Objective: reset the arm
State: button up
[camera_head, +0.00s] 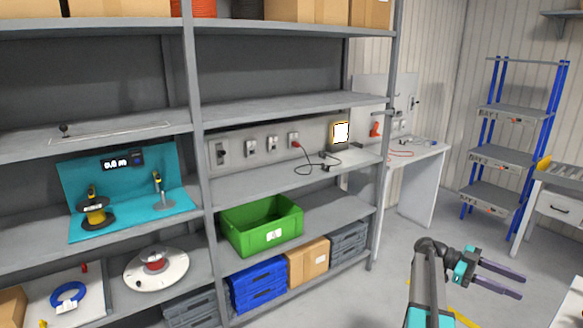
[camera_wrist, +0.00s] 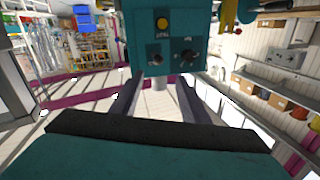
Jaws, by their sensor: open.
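My gripper (camera_head: 503,279) is at the lower right of the head view, with its two dark fingers spread apart and pointing right. Nothing is between the fingers. The arm stands up from the bottom edge and bends at a dark joint, clear of the shelves. In the wrist view my gripper (camera_wrist: 158,98) shows its two fingers apart with a gap between them. Beyond them is a teal panel (camera_wrist: 168,50) with a yellow button and dark knobs; I cannot tell what it belongs to.
A blue-posted rack (camera_head: 497,155) stands at the right. Open floor lies between.

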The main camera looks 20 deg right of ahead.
jog(key=w+a+f+n+t+h, duration=0.1)
jog(key=w+a+f+n+h, duration=0.1)
jog(key=w+a+f, duration=0.35)
jog(key=w+a+f+n+t, duration=0.2)
jog(key=a+f+n+t, duration=0.5)
jog(key=a+f, duration=1.45)
jog(key=s+a+f+n+y, duration=0.3)
jog(key=s+a+f+n, duration=0.2)
jog(key=a, duration=0.6)
jog(key=s+a+f+n+t+y, duration=0.1)
jog(key=s+a+f+n+y, duration=0.3)
jog(key=a+f+n, duration=0.6)
jog(key=s+a+f+n+y, duration=0.4)
jog(key=s+a+f+n, duration=0.3)
jog(key=a, duration=0.5)
jog(key=shift+s+f+n+t+b, duration=0.15)
jog(key=shift+f+n+t+b, duration=0.4)
jog(key=shift+f, duration=0.85)
